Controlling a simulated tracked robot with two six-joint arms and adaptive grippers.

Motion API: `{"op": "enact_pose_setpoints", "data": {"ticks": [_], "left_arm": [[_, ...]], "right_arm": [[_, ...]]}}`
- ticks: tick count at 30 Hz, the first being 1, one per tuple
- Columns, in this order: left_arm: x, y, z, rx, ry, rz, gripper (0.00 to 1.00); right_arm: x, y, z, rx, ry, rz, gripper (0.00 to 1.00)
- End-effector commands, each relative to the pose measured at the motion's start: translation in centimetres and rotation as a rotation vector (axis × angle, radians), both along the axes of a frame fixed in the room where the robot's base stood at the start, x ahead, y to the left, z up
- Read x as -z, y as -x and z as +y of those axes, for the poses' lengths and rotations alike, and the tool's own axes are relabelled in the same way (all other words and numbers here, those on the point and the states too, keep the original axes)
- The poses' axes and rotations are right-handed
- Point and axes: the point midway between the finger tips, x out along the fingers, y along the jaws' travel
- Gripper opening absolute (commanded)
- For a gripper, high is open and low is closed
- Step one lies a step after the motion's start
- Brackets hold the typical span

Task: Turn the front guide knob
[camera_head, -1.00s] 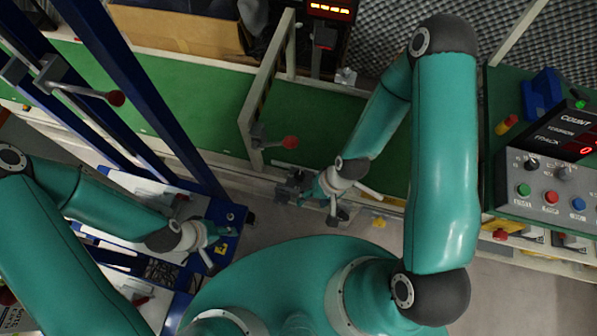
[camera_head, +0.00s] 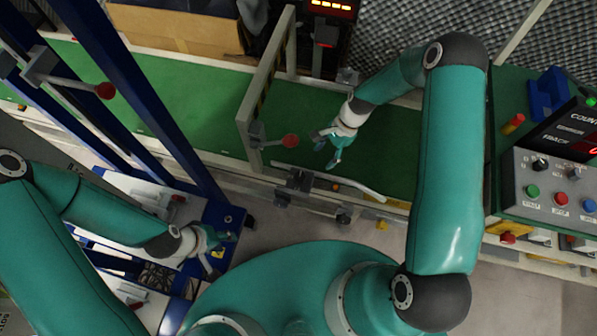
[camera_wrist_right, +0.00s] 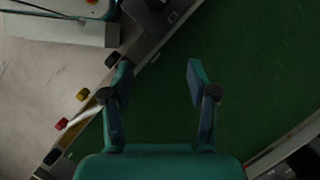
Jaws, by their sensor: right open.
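I cannot tell for certain which one is the front guide knob. My right gripper (camera_head: 326,149) is open and empty above the belt, beyond the rail. In the right wrist view its fingers (camera_wrist_right: 160,75) are spread over green belt, with nothing between them. My left gripper (camera_head: 218,250) hangs at the left near a blue frame foot; its finger opening is unclear.
A red-ended lever (camera_head: 290,141) on a gate post stands just left of my right gripper. A control box (camera_head: 553,190) with coloured buttons is at the right. Blue uprights (camera_head: 150,110) stand at the left. The belt (camera_head: 385,170) around the right gripper is clear.

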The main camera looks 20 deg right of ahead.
Motion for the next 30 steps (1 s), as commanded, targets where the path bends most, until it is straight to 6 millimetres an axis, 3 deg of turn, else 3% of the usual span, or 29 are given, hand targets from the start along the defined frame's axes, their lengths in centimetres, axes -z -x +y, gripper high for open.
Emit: {"op": "enact_pose_setpoints", "data": {"ticks": [9,12,18,30], "left_arm": [[-1.4,0.0,0.0,0.0,0.0,0.0,0.4],[-1.3,0.0,0.0,0.0,0.0,0.0,0.4],[-1.4,0.0,0.0,0.0,0.0,0.0,0.4],[-1.4,0.0,0.0,0.0,0.0,0.0,0.4]], "right_arm": [[-0.2,1.5,7.0,-0.006,-0.001,0.001,0.59],[2.0,1.6,7.4,-0.002,0.0,0.004,0.59],[4.0,1.6,8.2,0.0,0.0,0.001,0.59],[4.6,1.6,8.4,-0.001,0.001,-0.002,0.57]]}}
